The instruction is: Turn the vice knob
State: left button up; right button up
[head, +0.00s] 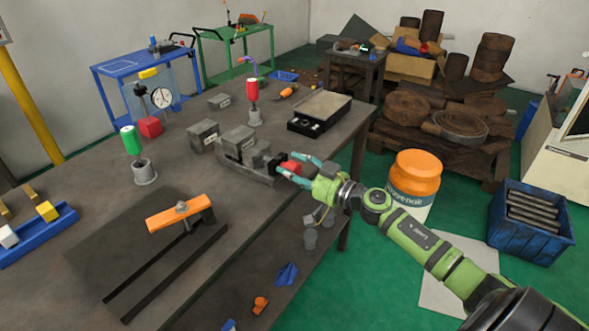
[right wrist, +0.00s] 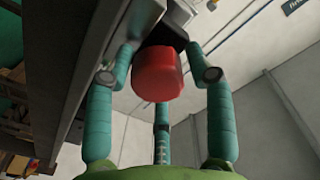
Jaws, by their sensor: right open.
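The grey vice (head: 247,154) sits on the workbench near its right edge. Its red knob (head: 291,167) is at the vice's right end, facing my right gripper (head: 296,172). In the right wrist view the red knob (right wrist: 157,74) hangs between the teal fingers of the right gripper (right wrist: 160,80), with a dark part behind it. The fingers are spread around the knob, and gaps show at its left and right sides; contact with the third finger cannot be told. The right gripper is open. My left gripper is not in view.
On the workbench (head: 80,200) stand a green-topped holder (head: 131,141), a red-topped holder (head: 252,90), a grey block (head: 203,135) and an orange-barred fixture (head: 178,213). An orange drum (head: 416,176) and a blue crate (head: 535,221) stand on the floor at right, near my arm.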

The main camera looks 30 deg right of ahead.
jog(key=c, duration=0.9)
jog(key=shift+o, duration=0.2)
